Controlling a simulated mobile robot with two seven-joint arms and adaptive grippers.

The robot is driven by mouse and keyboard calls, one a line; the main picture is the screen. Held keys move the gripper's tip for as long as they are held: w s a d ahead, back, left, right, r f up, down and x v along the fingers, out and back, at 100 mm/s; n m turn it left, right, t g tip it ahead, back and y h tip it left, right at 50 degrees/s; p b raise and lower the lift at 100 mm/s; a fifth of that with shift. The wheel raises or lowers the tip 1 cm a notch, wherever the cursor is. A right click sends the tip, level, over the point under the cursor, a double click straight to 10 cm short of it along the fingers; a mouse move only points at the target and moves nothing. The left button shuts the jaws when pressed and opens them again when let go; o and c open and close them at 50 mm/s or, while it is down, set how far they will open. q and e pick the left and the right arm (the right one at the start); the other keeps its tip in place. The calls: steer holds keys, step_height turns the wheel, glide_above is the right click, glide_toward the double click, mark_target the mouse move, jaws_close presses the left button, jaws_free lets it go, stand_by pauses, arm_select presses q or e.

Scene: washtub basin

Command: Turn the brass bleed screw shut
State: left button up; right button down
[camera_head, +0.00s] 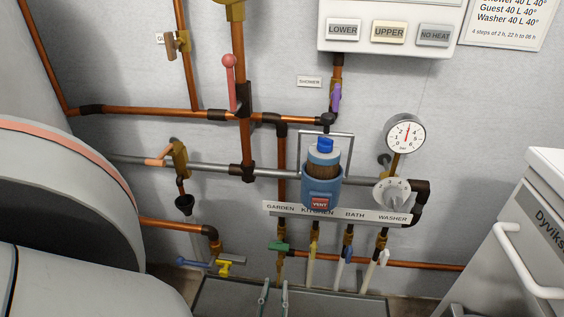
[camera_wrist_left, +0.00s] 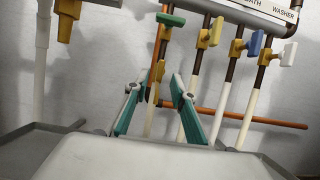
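I cannot tell for certain which fitting is the brass bleed screw. My left gripper (camera_head: 274,290) is low in the head view, below the green-handled tap (camera_head: 278,247). In the left wrist view its teal fingers (camera_wrist_left: 155,88) are apart, with nothing held between them. The taps and copper pipe stand beyond the fingertips. My right gripper is not in view.
A blue filter housing (camera_head: 321,185) and pressure gauge (camera_head: 405,133) are on the pipes. A red lever (camera_head: 229,80) and purple lever (camera_head: 336,97) stick out. A grey basin (camera_head: 345,306) lies below, and a white appliance (camera_head: 525,240) stands right.

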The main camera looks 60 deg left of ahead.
mark_target(278, 270)
arm_select(q)
steer(key=x, duration=0.6)
steer(key=shift+w+a+r, duration=0.2)
steer(key=shift+a+r, duration=0.05)
jaws_close()
